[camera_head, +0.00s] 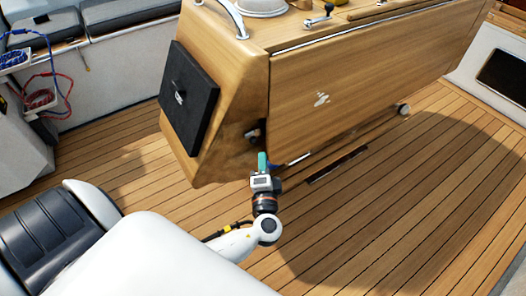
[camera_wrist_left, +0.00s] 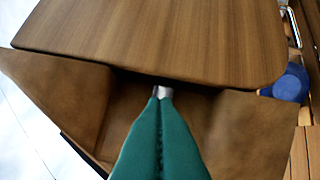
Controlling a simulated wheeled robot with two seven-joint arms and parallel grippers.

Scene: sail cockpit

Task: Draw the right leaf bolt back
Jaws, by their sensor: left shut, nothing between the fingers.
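The wooden cockpit table (camera_head: 222,100) stands in the middle of the head view, with its right leaf (camera_head: 350,80) hanging down along its side. My left gripper (camera_head: 262,160) has its green fingers shut and empty at the leaf's lower near corner. In the left wrist view the closed green fingers (camera_wrist_left: 163,100) point at a small grey metal piece (camera_wrist_left: 162,91) below the leaf's edge. It may be the bolt; I cannot tell whether the fingers touch it. A dark metal fitting (camera_head: 252,134) shows beside the leaf's near edge in the head view. My right gripper is out of view.
A black panel (camera_head: 188,98) is on the table's end face. Slatted teak floor (camera_head: 420,190) lies open to the right. Cushioned seats (camera_head: 40,35) and coiled ropes (camera_head: 40,98) are at the left. A winch handle (camera_head: 320,15) lies on the table top.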

